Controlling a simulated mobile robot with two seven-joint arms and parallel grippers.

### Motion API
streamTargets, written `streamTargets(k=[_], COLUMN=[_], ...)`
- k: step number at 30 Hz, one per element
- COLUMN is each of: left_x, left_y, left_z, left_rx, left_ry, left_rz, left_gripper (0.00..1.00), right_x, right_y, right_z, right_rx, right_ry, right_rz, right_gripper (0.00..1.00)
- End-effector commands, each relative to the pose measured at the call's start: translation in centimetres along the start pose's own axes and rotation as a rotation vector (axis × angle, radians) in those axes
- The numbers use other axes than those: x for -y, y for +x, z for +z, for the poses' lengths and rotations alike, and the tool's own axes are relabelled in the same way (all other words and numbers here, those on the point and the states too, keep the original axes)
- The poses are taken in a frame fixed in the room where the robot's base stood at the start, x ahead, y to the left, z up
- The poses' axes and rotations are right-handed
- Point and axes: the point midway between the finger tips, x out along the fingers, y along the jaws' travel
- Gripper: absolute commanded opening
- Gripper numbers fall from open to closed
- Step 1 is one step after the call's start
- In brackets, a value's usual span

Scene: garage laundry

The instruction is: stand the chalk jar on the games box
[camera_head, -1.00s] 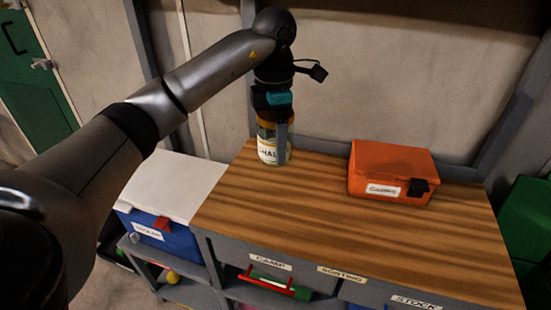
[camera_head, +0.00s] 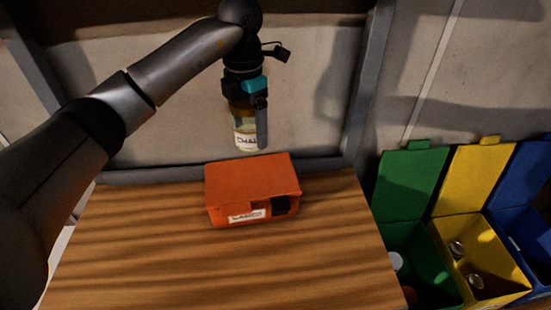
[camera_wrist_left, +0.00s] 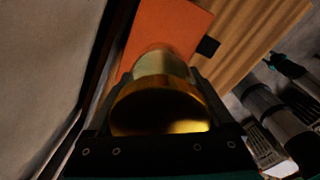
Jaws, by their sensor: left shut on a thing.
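The chalk jar (camera_head: 245,132) is a clear jar with a white label and pale contents. My left gripper (camera_head: 246,106) is shut on it near its top and holds it upright. In the head view the jar hangs above the back edge of an orange box (camera_head: 252,183), apart from it. This box, with a black latch and a white label too blurred to read surely, sits closed on the wooden top. In the left wrist view the jar's gold lid (camera_wrist_left: 160,108) lies between the fingers, with the orange box (camera_wrist_left: 170,28) beyond it.
The wooden worktop (camera_head: 150,250) is clear around the orange box. A wall stands close behind it. Green (camera_head: 405,185), yellow (camera_head: 470,180) and blue open bins stand to the right. Dark parts, seemingly my right arm, show at the right of the wrist view.

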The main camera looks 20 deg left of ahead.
Motion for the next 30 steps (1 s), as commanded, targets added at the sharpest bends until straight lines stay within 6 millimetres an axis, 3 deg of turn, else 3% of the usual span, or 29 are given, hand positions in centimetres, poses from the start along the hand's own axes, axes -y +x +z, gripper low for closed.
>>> streamTargets(k=[9,14,21,30], left_x=[0.1,0.1,0.1,0.1], left_y=[5.3,6.4,9.5,9.9], left_z=[0.0,0.0,0.0,0.0], left_rx=[-0.003,-0.001,-0.003,0.000], left_ry=[-0.003,-0.002,-0.003,-0.002], left_rz=[-0.003,-0.001,-0.003,0.000], left_gripper=[0.18,0.18,0.18,0.18], right_x=[0.3,0.3,0.2,0.2], right_y=[-0.1,-0.1,0.0,0.0], right_z=[1.8,1.8,1.4,1.1], right_rx=[0.027,0.027,0.022,0.016], right_ry=[0.000,0.000,0.000,0.000], right_rz=[-0.004,-0.004,-0.003,-0.003], right_gripper=[0.50,0.50,0.50,0.50])
